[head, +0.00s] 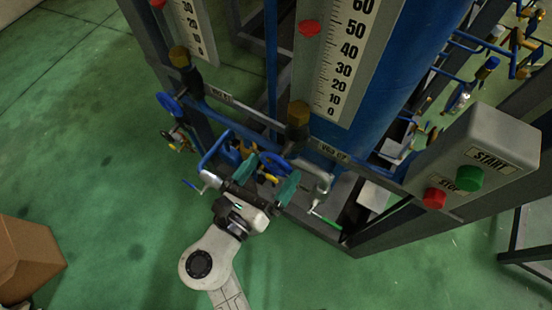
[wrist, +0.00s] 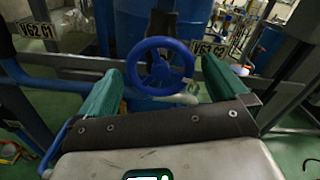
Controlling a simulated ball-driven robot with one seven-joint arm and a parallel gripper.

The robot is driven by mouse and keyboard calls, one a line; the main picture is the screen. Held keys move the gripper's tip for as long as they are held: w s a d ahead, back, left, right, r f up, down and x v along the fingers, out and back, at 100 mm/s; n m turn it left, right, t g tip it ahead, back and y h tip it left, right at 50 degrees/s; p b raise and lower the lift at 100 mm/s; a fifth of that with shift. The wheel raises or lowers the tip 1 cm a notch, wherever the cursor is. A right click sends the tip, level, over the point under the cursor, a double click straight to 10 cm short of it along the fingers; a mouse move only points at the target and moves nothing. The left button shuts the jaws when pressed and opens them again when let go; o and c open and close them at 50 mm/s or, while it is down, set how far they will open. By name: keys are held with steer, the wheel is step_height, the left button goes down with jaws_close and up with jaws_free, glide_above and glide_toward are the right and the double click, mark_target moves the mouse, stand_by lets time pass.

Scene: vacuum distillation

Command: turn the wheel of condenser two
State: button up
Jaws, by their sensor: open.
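A blue handwheel (head: 274,163) sits on the pipe just left of the label VG2 C2 (head: 333,150). In the wrist view the wheel (wrist: 161,69) faces me, centred, with the VG2 C2 label (wrist: 211,49) to its right and the VG2 C1 label (wrist: 37,31) to its left. My gripper (head: 267,177) is at this wheel, its green fingers apart. In the wrist view one finger of my gripper (wrist: 162,66) shows on each side of the wheel. I see no clear contact, and the depth between fingertips and rim is hard to judge.
Another blue wheel (head: 169,105) is further left. A grey box (head: 480,150) with red and green buttons stands at the right. A blue pipe handle (head: 214,148) and small valves lie close beside my gripper. A cardboard box (head: 27,260) is lower left; green floor around is clear.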

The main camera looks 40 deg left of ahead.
steer(key=shift+x, duration=1.4)
steer(key=c, duration=0.8)
